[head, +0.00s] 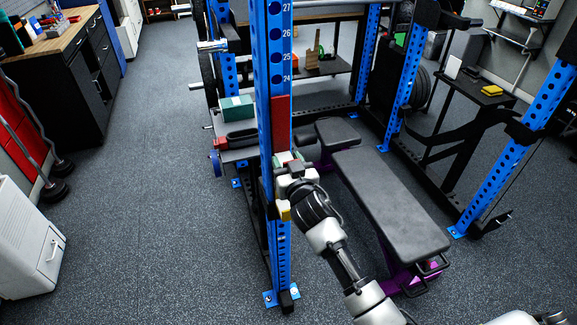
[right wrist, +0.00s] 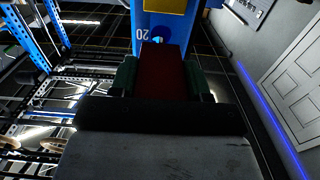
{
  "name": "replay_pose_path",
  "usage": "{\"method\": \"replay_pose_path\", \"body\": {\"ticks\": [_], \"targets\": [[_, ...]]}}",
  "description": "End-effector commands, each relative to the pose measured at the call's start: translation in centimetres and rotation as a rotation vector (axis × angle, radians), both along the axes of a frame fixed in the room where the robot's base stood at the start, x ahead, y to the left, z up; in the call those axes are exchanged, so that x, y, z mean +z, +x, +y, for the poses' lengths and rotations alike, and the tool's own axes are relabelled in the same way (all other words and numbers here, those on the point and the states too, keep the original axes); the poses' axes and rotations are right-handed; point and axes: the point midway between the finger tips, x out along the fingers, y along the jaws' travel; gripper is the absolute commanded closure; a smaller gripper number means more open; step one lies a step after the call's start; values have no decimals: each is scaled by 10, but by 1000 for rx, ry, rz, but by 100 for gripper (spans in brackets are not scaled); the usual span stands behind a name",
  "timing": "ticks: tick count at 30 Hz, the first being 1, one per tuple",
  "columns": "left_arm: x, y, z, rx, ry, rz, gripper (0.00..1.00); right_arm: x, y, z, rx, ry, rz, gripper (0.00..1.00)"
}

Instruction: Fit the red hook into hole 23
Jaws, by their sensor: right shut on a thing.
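The red hook (head: 281,118) stands upright along the face of the blue rack post (head: 276,60), just below the number 24. It covers the post there, so hole 23 and its number are hidden. My right gripper (head: 291,163) is at the hook's lower end, in front of the post. In the right wrist view the dark red hook (right wrist: 163,70) is between the green finger pads, and the gripper is shut on it. The post shows beyond it with the number 20 and an open hole. I cannot tell whether the hook's peg is in a hole. My left gripper is not in view.
A yellow piece (head: 284,211) is on the post below my gripper. A black bench (head: 385,190) stands right of the post. A green box (head: 237,108) sits on a surface to the left. Floor left of the post is clear.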

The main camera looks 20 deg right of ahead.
Motion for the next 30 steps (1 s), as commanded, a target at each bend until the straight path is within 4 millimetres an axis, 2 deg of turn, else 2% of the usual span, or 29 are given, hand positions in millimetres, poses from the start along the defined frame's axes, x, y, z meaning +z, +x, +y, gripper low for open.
{"method": "replay_pose_path", "body": {"ticks": [14, 28, 29, 30], "targets": [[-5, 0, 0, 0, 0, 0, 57, 3, 15, 1, 1, 2, -7, 100], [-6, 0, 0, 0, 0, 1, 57, 3, 17, 1, 1, 1, -6, 100], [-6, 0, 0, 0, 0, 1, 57, 3, 17, 1, 1, 1, -6, 49], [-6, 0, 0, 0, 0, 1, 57, 3, 17, 1, 1, 1, -6, 43]]}}
